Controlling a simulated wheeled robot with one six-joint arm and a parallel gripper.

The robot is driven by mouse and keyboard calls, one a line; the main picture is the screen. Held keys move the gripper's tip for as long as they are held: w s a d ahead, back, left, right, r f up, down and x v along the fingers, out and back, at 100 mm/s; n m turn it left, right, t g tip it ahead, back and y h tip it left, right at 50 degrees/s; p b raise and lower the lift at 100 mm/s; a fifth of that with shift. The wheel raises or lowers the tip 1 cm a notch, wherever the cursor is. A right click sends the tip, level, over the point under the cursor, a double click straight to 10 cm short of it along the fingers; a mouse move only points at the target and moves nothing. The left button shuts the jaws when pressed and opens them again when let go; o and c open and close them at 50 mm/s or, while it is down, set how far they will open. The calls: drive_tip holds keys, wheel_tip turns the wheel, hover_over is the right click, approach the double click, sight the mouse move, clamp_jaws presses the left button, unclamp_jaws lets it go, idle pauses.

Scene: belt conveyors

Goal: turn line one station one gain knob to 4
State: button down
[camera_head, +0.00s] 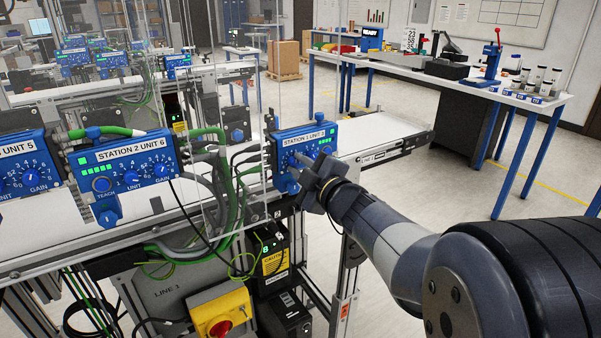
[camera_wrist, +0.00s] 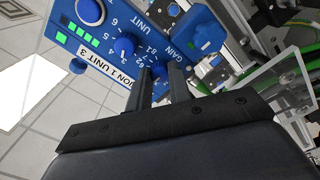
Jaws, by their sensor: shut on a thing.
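The blue station 1 unit 3 box (camera_head: 322,131) is mounted at the near side of the conveyor in the head view. It also shows tilted in the wrist view (camera_wrist: 105,56), with a white label, green lights and a unit knob (camera_wrist: 124,48). The blue gain knob (camera_wrist: 160,71) sits beside the unit knob, with a printed dial around it. My gripper (camera_wrist: 161,82) is shut on the gain knob, one dark finger on each side. The fingers hide part of the knob and dial, so its setting cannot be read. In the head view my gripper (camera_head: 300,168) reaches the box front.
The station 2 unit 6 box (camera_head: 128,165) stands to the left on the same line. Clear panels (camera_head: 215,100) and green cables (camera_head: 228,180) are close by. A red stop button (camera_head: 220,327) is below. Floor is free towards the workbench (camera_head: 450,75).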

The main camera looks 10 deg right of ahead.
idle(0.3)
drive_tip(key=c, duration=1.3)
unclamp_jaws()
drive_tip(key=shift+s, duration=0.1)
drive_tip(key=v, duration=1)
drive_tip(key=shift+s+d+p, duration=0.15)
drive_tip(key=shift+s+p, duration=0.15)
drive_tip(key=shift+p, duration=0.1)
drive_tip(key=b+x, duration=0.1)
drive_tip(key=x, duration=1)
drive_tip(key=shift+s, duration=0.1)
